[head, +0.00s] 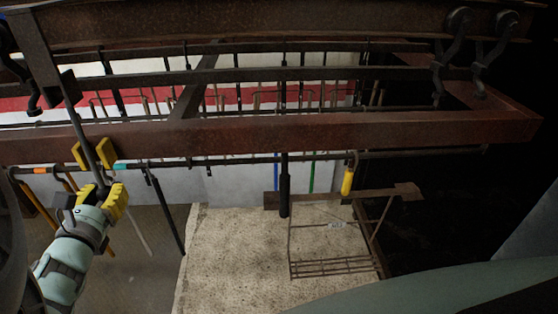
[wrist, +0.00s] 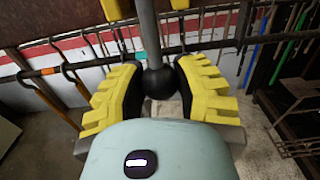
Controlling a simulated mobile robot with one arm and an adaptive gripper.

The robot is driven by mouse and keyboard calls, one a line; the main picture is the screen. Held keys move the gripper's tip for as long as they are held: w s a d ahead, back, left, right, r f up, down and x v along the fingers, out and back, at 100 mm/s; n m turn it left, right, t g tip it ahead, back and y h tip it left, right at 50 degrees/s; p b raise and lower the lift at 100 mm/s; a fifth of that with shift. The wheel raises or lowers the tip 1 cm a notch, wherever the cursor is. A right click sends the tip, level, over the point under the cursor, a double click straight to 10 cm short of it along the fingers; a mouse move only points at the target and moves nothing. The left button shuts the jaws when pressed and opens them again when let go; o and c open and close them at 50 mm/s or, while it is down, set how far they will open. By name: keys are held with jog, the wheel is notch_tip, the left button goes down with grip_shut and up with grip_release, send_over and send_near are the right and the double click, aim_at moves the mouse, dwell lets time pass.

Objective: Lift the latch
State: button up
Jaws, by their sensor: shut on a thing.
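The likely latch is a long grey bar (head: 80,128) that slants down across the rusty beam at the left of the head view. In the wrist view the bar (wrist: 148,35) ends in a black ball knob (wrist: 158,84). My gripper (head: 104,193) has yellow fingers and is shut on this knob, with one finger on each side in the wrist view (wrist: 158,92). A yellow bracket (head: 106,152) flanks the bar just above my gripper. The knob is mostly hidden by the fingers in the head view.
A rusty beam (head: 300,133) crosses the view, with a dark hanging rail (head: 400,154) below it. Handled tools hang beside my gripper, including an orange one (head: 38,208). A wire rack (head: 335,268) stands at the right. Speckled floor (head: 235,260) lies open below.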

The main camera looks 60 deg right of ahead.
jog(key=shift+r+p+v, duration=0.2)
jog(key=shift+v, duration=0.7)
jog(key=shift+r+p+v, duration=0.15)
jog(key=shift+r+v, duration=0.05)
jog(key=shift+v, duration=0.75)
jog(key=shift+s+a+r+p, duration=0.4)
jog(key=shift+s+a+p, duration=0.15)
jog(key=shift+a, duration=0.15)
jog(key=shift+s+a+r+p, duration=0.4)
jog(key=shift+s+a+p, duration=0.1)
jog(key=shift+s+a, duration=0.15)
jog(key=s+a+r+p, duration=0.3)
jog(key=a+r+p, duration=0.2)
jog(key=p, duration=0.1)
jog(key=shift+s, duration=0.35)
jog(key=r+p, duration=0.1)
jog(key=a+r+p, duration=0.1)
jog(key=s+r+p, duration=0.1)
jog(key=shift+s+a+r, duration=0.1)
jog(key=shift+a, duration=0.15)
jog(key=shift+o, duration=0.3)
jog(key=shift+s+r+p, duration=0.15)
jog(key=shift+r+p, duration=0.05)
jog(key=shift+p, duration=0.15)
jog(key=o, duration=1)
jog(key=shift+a+f, duration=0.1)
